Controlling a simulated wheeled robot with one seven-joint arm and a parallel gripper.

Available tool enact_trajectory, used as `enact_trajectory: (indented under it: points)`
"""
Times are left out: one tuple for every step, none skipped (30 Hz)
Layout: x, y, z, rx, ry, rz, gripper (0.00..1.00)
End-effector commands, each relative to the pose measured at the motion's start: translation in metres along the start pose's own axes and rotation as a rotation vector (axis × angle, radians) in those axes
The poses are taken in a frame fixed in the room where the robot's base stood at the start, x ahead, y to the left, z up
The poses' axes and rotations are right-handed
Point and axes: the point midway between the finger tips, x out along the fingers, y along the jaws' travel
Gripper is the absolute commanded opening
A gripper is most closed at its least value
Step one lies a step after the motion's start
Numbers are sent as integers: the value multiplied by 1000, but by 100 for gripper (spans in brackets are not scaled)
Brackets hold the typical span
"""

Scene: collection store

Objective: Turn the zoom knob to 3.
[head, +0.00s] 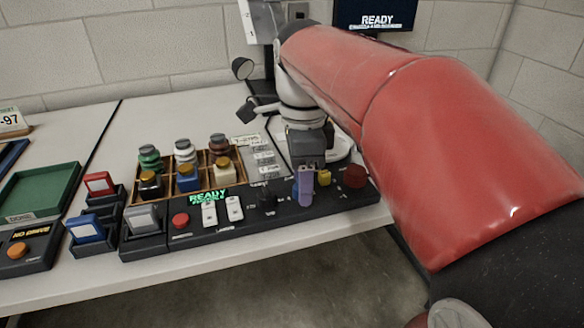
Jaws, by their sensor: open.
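A long dark control panel (225,228) runs along the table's front edge. A small dark knob-like part (268,196) stands on it to the left of my gripper. The markings around it are too small to read, so I cannot tell whether it is the zoom knob. My gripper (306,190) points down over the panel's right half, with purplish fingers close to the panel top. It is open. The fingers hide the panel part beneath them, and I cannot tell whether they touch or straddle anything.
The panel carries a red button (180,220), white switches (209,214), a green READY display (207,196), a yellow button (323,178) and a large red button (355,176) close right of the fingers. A wooden rack (222,158) of jars stands behind. A green tray (40,192) lies left.

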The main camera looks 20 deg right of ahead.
Motion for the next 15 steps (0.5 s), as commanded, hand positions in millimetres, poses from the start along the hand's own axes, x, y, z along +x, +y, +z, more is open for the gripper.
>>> enact_trajectory:
  points:
    - [-5, -1, 0, 0, -1, -3, 50]
    - [-9, -1, 0, 0, -1, -4, 50]
    - [-15, -1, 0, 0, -1, -4, 50]
    - [-20, -1, 0, 0, -1, -4, 50]
    - [-25, -1, 0, 0, -1, -4, 50]
    - [-33, -1, 0, 0, -1, -4, 50]
    - [-38, -1, 0, 0, -1, -4, 50]
    - [-44, -1, 0, 0, -1, -5, 50]
    - [-50, -1, 0, 0, -1, -5, 50]
    - [-55, -1, 0, 0, -1, -5, 50]
    - [-59, -1, 0, 0, -1, -4, 50]
    - [-64, -1, 0, 0, -1, -4, 50]
    - [-66, -1, 0, 0, 0, -3, 50]
    - [-69, -1, 0, 0, -1, -4, 50]
    - [-72, -1, 0, 1, 0, -3, 50]
